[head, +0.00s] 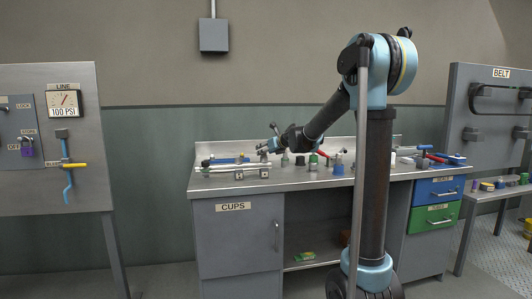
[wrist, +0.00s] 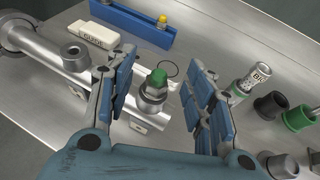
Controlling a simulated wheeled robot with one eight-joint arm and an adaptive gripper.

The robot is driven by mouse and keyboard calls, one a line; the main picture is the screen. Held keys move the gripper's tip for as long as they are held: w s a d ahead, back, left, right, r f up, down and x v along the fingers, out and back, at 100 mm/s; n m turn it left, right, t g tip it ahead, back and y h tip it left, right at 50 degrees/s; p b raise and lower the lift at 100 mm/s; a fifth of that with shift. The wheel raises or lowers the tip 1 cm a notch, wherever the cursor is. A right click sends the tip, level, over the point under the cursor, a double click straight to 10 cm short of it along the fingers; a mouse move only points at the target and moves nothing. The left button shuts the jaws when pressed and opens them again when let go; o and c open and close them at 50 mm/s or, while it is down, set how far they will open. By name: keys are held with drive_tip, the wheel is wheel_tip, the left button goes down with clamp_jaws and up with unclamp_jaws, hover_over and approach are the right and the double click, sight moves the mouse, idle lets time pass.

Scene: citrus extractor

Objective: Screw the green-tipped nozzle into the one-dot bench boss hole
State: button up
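A green-tipped nozzle (wrist: 157,80) with a hex metal body stands between my finger pads in the wrist view, over a silver bar (wrist: 100,86). I cannot tell whether it is threaded in or only resting there. My gripper (wrist: 161,68) is open, with a gap on both sides of the nozzle. A round metal boss (wrist: 75,51) with a dark hole stands on the bar to the left. In the head view my gripper (head: 267,148) is low over the bench (head: 215,182), too small for detail.
A white GUIDE block (wrist: 92,36) and a blue tray (wrist: 130,22) lie beyond the nozzle. Bare bench lies at the upper right of the wrist view.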

drive_tip(key=v, duration=1.2)
drive_tip(key=shift+f, duration=0.1)
idle(1.2)
drive_tip(key=o, duration=0.6)
drive_tip(key=shift+c, duration=0.2)
